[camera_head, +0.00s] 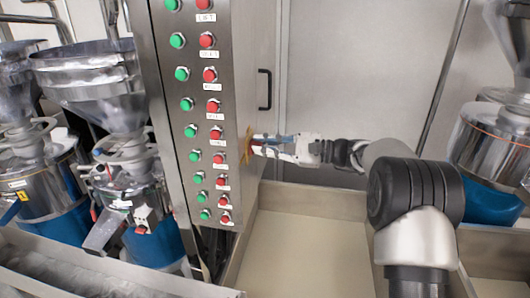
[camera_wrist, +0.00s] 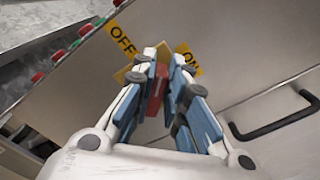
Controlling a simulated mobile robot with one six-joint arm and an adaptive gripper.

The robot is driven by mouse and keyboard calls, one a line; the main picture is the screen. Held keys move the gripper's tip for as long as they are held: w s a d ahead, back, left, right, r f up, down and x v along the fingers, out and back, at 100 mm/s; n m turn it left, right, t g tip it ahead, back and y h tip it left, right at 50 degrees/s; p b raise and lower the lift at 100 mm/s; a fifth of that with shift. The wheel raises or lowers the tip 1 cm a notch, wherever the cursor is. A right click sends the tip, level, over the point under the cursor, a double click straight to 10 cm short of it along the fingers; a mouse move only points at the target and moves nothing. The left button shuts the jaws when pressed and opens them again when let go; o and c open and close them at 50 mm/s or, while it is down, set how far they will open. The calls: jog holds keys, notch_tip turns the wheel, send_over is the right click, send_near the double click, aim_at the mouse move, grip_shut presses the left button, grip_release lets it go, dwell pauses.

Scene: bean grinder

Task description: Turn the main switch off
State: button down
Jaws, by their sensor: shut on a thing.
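The main switch has a red handle (camera_wrist: 157,92) and sits on the side of a steel control cabinet (camera_wrist: 75,85). A yellow OFF label (camera_wrist: 122,40) and a yellow ON label (camera_wrist: 187,58) are beside it in the wrist view. My gripper (camera_wrist: 163,72) is shut on the red handle, with a finger on each side of it. In the head view my gripper (camera_head: 258,144) reaches the cabinet side from the right. The yellow switch plate (camera_head: 246,146) shows there at the fingertips. The fingers hide part of the handle, and I cannot tell its exact angle.
Several green and red buttons (camera_head: 207,40) line the cabinet front. A black door handle (camera_head: 264,90) stands out from the cabinet side, also in the wrist view (camera_wrist: 275,127). Steel grinders (camera_head: 110,130) stand at left, another (camera_head: 490,140) at right. A pale tray (camera_head: 310,245) lies below my arm.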

jog(key=n+b, duration=0.2)
jog(key=f+n+b, duration=0.1)
jog(key=n+b, duration=0.2)
jog(key=shift+s+a+f+n+b, duration=0.1)
jog(key=shift+s+f+n+b, duration=0.2)
jog(key=shift+s+f+b, duration=0.05)
jog(key=n+b, duration=0.1)
jog(key=b, duration=0.1)
jog(key=n+b, duration=0.1)
jog(key=n, duration=0.1)
jog(key=shift+f+n+b, duration=0.25)
jog(key=shift+n+b, duration=0.05)
jog(key=shift+b, duration=0.1)
jog(key=c, duration=1.6)
grip_release()
jog(key=shift+r, duration=0.1)
jog(key=s+d, duration=0.2)
jog(key=d, duration=1)
jog(key=shift+s, duration=0.2)
jog(key=shift+a, duration=0.1)
